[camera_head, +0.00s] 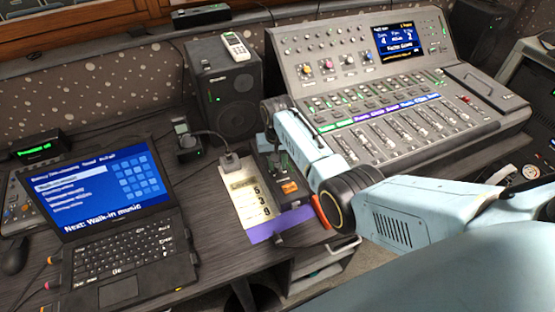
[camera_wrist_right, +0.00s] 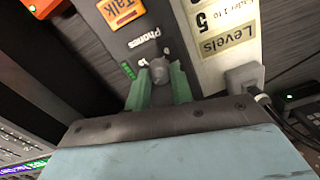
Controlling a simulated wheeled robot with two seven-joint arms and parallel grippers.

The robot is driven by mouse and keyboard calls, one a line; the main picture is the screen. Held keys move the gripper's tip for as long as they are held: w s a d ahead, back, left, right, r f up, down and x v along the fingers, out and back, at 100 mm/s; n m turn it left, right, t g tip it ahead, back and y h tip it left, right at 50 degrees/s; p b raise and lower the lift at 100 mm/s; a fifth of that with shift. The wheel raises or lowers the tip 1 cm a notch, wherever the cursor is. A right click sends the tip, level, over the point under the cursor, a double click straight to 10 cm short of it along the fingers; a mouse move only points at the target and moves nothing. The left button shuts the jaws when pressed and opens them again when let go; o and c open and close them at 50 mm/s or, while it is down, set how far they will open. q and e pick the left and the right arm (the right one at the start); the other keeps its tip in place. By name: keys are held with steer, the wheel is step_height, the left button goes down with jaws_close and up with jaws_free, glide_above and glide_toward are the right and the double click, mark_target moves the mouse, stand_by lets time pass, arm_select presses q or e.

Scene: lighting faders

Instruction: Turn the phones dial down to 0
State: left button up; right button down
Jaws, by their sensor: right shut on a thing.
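The phones dial (camera_wrist_right: 160,70) is a small grey knob on a dark box (camera_wrist_right: 148,30), beside the printed word "Phones" in the right wrist view. My right gripper (camera_wrist_right: 159,76) has its two green fingers on either side of the dial and is shut on it. The dial's pointer and exact setting are too small to read. In the head view the box (camera_head: 268,165) stands to the right of the laptop, with my right arm reaching over it. The dial itself is hard to make out there. My left gripper is not in view.
An orange Talk button (camera_wrist_right: 122,10) sits on the same box. A Levels card (camera_head: 243,188) with large digits lies beside it, next to a plug (camera_head: 229,161) with a cable. A laptop (camera_head: 125,250) is at left, a speaker (camera_head: 226,95) behind, and a fader console (camera_head: 400,130) at right.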

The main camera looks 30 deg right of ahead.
steer(key=n+p, duration=0.2)
steer(key=n, duration=0.1)
steer(key=shift+r, duration=0.15)
steer(key=n+p, duration=0.1)
steer(key=n, duration=0.3)
steer(key=shift+n+p, duration=0.35)
steer(key=shift+n, duration=0.05)
steer(key=n, duration=0.4)
steer(key=shift+p, duration=0.35)
steer(key=n, duration=1.4)
steer(key=n+b, duration=0.1)
steer(key=n, duration=0.1)
steer(key=shift+f+n, duration=0.2)
steer(key=shift+n, duration=0.2)
steer(key=n+b, duration=0.1)
steer(key=n, duration=0.4)
steer(key=shift+n+b, duration=0.9)
steer(key=shift+n, duration=1.5)
